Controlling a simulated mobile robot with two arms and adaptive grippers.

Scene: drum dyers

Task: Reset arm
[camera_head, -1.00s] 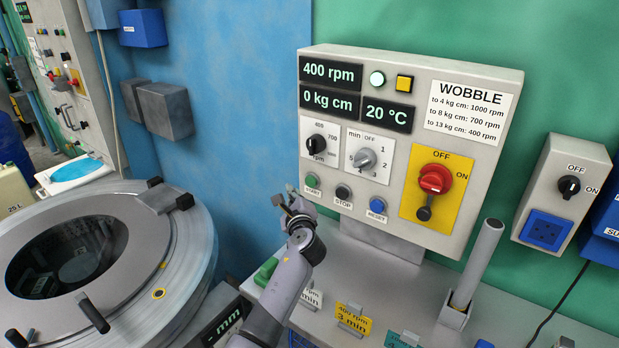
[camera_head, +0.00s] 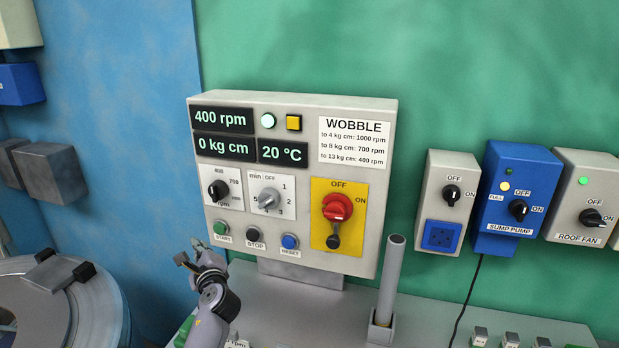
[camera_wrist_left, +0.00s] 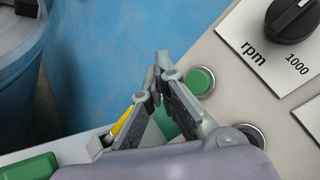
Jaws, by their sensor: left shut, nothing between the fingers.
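My left gripper (camera_head: 188,258) is shut and empty in the head view, in front of the lower left corner of the grey control panel (camera_head: 378,160). In the left wrist view its closed fingertips (camera_wrist_left: 160,70) show beside the green START button (camera_wrist_left: 201,81); I cannot tell whether they touch it. The START button also shows in the head view (camera_head: 220,228), just right of the fingertips. The rpm knob (camera_head: 218,190) is above it. The display reads 400 rpm, 0 kg cm and 20 °C. My right gripper is not in view.
A metal tube (camera_head: 391,275) stands upright on the grey bench right of the panel. Wall switch boxes, including the blue SUMP PUMP box (camera_head: 494,215) and the ROOF FAN box (camera_head: 578,205), hang to the right. The drum (camera_head: 95,310) is at lower left.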

